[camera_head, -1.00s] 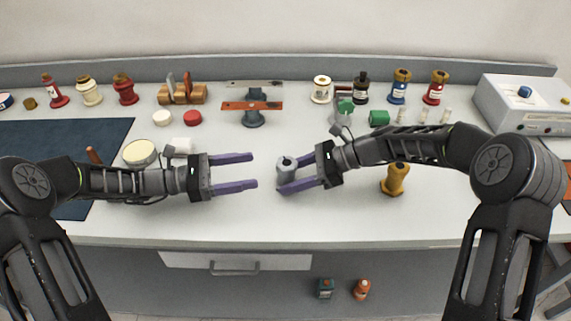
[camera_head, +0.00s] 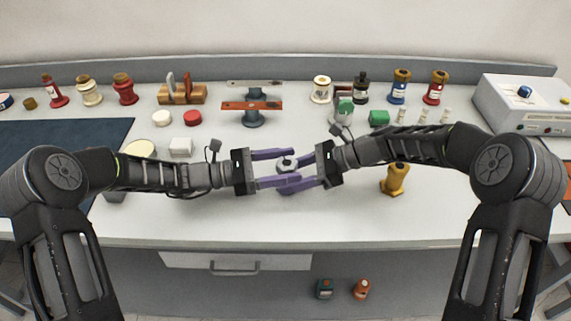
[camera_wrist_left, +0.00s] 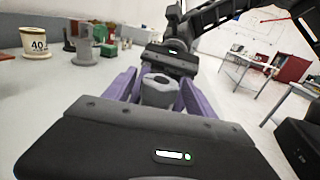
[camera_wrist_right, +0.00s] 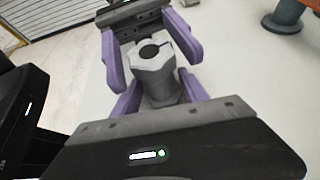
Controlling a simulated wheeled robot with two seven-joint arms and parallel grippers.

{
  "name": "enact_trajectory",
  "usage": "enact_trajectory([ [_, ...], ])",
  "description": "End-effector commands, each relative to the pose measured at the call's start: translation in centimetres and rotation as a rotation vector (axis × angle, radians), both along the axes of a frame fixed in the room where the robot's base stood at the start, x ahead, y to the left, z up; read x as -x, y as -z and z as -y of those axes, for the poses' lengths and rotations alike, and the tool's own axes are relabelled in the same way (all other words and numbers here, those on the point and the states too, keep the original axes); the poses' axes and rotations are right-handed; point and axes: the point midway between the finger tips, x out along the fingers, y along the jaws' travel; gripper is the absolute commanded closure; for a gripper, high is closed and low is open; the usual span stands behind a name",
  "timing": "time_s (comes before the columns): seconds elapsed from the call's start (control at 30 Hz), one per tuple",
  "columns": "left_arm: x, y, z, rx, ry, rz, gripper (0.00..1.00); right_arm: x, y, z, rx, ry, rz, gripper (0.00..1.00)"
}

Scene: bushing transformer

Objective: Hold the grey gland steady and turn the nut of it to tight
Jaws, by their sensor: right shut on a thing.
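The grey gland (camera_head: 286,163) is upright between my two facing grippers, above the middle of the table's front part. Its nut is the faceted top with a dark round hole, clear in the right wrist view (camera_wrist_right: 152,57). My right gripper (camera_head: 287,174) is shut on the gland's body, below the nut. My left gripper (camera_head: 284,167) is open, with one finger on each side of the nut. In the right wrist view a gap shows beside the nut. The gland also shows in the left wrist view (camera_wrist_left: 158,90), its lower part hidden by my left gripper.
A yellow-brown bushing (camera_head: 395,179) stands right of the gland, below my right forearm. A stand with an orange bar (camera_head: 252,106) is behind. Bottles and a grey instrument box (camera_head: 527,108) line the back. The table in front of the grippers is clear.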

Motion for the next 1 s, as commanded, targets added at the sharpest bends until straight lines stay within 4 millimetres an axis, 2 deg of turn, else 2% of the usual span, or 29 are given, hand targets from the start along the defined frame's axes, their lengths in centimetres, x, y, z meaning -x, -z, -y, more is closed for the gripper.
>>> enact_trajectory([
  [0.07, 0.00, 0.03, -0.02, 0.000, 0.000, 0.000, 0.43, 0.03, 0.27, 0.16, 0.004, 0.001, -0.003, 0.71],
  [0.7, 0.01, 0.04, -0.04, 0.000, 0.000, 0.000, 0.95, 0.02, 0.27, 0.17, 0.005, 0.002, -0.002, 0.71],
  [0.87, -0.06, 0.04, -0.01, 0.001, 0.021, 0.002, 0.95, 0.02, 0.27, 0.17, 0.005, 0.002, -0.002, 0.71],
  [1.0, -0.16, 0.05, 0.00, 0.001, 0.105, 0.003, 0.95, 0.02, 0.27, 0.18, 0.005, 0.002, -0.002, 0.71],
])
